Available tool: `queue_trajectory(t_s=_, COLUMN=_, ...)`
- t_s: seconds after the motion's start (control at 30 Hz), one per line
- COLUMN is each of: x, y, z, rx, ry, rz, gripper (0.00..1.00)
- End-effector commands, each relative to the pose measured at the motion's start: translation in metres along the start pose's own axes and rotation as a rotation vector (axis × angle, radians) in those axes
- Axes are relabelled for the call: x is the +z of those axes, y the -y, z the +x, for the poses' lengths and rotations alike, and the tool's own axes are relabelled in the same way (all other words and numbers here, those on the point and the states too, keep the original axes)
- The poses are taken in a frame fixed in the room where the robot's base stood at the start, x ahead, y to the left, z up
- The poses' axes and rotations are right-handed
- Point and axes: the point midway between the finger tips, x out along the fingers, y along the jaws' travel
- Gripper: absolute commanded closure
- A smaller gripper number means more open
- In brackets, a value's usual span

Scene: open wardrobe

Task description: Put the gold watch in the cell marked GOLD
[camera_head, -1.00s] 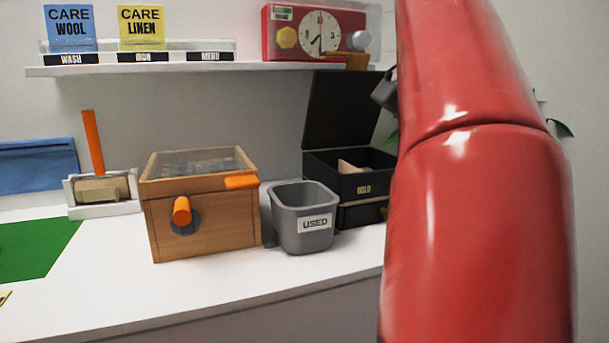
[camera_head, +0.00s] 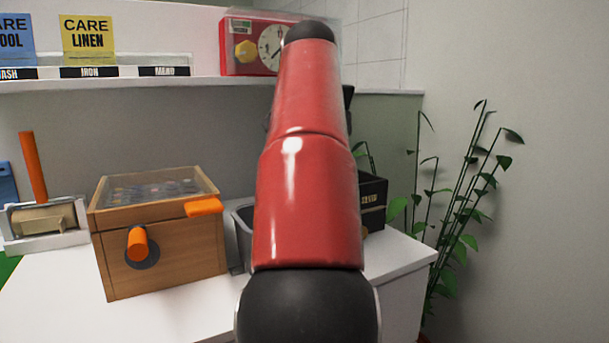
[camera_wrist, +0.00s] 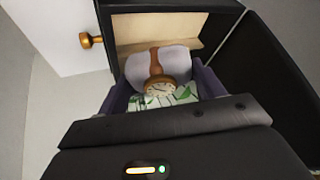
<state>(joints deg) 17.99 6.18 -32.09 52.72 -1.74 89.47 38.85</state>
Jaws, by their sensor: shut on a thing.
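The gold watch (camera_wrist: 160,86) shows in the wrist view, with a round pale dial, gold case and brown strap around a white cushion (camera_wrist: 183,62). My gripper (camera_wrist: 160,80) has its fingers on either side of the cushion and is shut on the watch with it. A leaf-patterned cloth (camera_wrist: 178,97) shows just below the dial. The watch is over or in the black box (camera_wrist: 118,30), which has a tan inner wall; I cannot tell whether it touches the bottom. In the head view the black box (camera_head: 374,190) is mostly behind my arm, and the GOLD label is not visible.
A wooden box (camera_head: 170,262) with orange handles stands left of the grey bin (camera_head: 243,238), which my arm mostly hides. A shelf (camera_head: 130,83) above holds care cards and a red clock (camera_head: 240,55). A plant (camera_head: 470,210) stands at right. A gold knob (camera_wrist: 90,40) shows in the wrist view.

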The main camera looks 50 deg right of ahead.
Motion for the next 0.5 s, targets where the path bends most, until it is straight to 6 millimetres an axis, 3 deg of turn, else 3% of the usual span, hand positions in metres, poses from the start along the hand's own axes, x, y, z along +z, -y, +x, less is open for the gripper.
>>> queue_trajectory(t_s=0.1, x=-0.008, y=0.026, z=0.01, rx=0.004, ry=0.0, rz=-0.001, gripper=0.6)
queue_trajectory(t_s=0.2, x=0.003, y=0.022, z=0.031, rx=0.0, ry=0.002, rz=0.001, gripper=0.6)
queue_trajectory(t_s=0.5, x=0.013, y=0.022, z=0.054, rx=0.001, ry=0.003, rz=-0.001, gripper=0.6)
